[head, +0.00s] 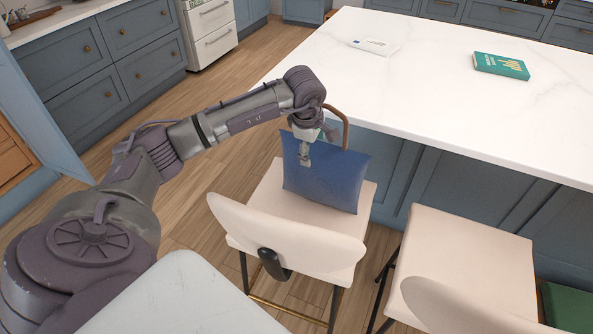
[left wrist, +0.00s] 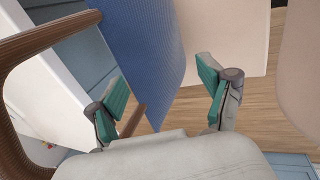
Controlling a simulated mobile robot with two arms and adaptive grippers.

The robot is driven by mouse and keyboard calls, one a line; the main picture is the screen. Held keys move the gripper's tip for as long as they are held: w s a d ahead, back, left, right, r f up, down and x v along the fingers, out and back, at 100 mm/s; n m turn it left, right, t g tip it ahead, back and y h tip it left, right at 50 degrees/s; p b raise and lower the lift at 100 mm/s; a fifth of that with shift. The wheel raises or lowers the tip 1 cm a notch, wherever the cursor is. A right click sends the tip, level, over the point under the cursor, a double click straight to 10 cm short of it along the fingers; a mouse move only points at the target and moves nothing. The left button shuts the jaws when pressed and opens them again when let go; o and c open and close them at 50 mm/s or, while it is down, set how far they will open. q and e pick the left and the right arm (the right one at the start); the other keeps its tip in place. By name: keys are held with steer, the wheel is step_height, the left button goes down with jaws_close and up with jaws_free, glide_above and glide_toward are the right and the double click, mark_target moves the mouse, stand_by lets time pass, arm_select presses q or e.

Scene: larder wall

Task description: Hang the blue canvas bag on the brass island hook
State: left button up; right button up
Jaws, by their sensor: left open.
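The blue canvas bag (head: 335,181) sits upright on the seat of the left cream chair, beside the island. Its brown handle (head: 345,122) arches above it. My left gripper (head: 313,146) is over the bag's upper left part, pointing down. In the left wrist view the gripper (left wrist: 163,80) is open, with the blue bag (left wrist: 140,50) beyond its fingers. A large brown handle loop (left wrist: 45,40) lies to the left, outside the fingers; a short brown piece (left wrist: 135,117) shows beside the left finger. I cannot see the brass hook. My right gripper is not in view.
The white island top (head: 430,100) carries a green book (head: 501,66) and a pale flat item (head: 374,46). The left chair's backrest (head: 285,240) stands in front of the bag. A second chair (head: 465,255) is to the right. Wooden floor is clear left of the island.

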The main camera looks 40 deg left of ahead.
arm_select(q)
steer(key=s+d+b, duration=0.2)
steer(key=s, duration=0.8)
steer(key=shift+d, duration=0.1)
